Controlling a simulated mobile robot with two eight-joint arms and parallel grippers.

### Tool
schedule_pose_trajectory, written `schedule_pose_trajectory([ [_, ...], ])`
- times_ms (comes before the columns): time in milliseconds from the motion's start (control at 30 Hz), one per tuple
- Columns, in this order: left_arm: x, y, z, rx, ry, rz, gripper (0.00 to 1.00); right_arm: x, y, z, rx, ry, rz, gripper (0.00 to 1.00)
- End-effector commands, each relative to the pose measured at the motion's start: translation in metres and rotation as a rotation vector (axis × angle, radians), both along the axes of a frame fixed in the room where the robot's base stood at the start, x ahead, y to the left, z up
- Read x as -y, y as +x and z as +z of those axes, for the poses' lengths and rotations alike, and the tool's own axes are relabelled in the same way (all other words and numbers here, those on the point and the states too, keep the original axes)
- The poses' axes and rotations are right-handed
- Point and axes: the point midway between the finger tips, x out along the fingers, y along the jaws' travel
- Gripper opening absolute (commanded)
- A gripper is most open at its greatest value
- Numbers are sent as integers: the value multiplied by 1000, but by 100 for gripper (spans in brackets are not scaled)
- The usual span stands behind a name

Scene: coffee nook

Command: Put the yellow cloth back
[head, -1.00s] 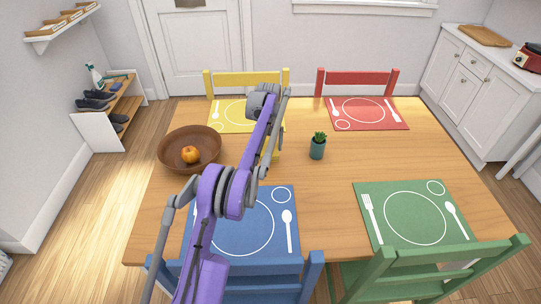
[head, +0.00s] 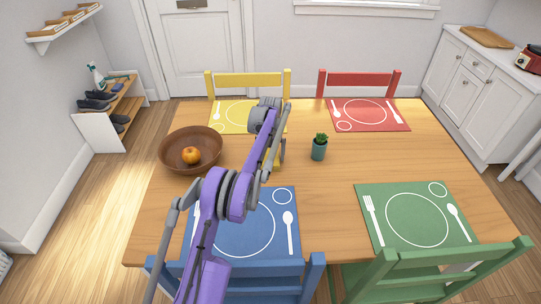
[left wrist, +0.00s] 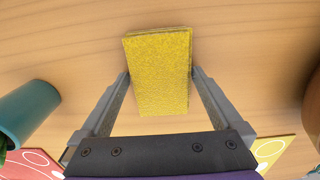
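The yellow cloth (left wrist: 162,75) looks like a thick folded block in the left wrist view, centred over the wooden tabletop. The two fingertips of my left gripper (left wrist: 161,72) are on either side of it, very close to its edges. I cannot tell whether they press on it or whether it rests on the table. In the head view my left arm reaches over the table, and a bit of the yellow cloth (head: 271,158) shows beside the wrist, mostly hidden. My right gripper is not in view.
A teal potted plant (head: 319,148) stands just right of my left wrist. A brown bowl (head: 172,160) with an orange fruit (head: 190,155) is to the left. Placemats lie before the chairs. A wooden shelf rack (head: 124,100) with shoes and a spray bottle (head: 96,75) stands at the left wall.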

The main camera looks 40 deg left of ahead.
Motion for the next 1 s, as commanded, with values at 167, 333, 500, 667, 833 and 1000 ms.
schedule_pose_trajectory([
  [167,0,0,3,0,0,0,100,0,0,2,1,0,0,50],
  [333,0,0,24,0,0,0,100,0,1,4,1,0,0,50],
  [500,0,0,62,0,0,1,100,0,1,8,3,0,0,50],
  [667,0,0,95,0,0,0,100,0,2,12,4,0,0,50],
  [833,0,0,117,0,0,0,100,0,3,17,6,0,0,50],
  [1000,0,0,124,0,0,0,100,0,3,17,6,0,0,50],
])
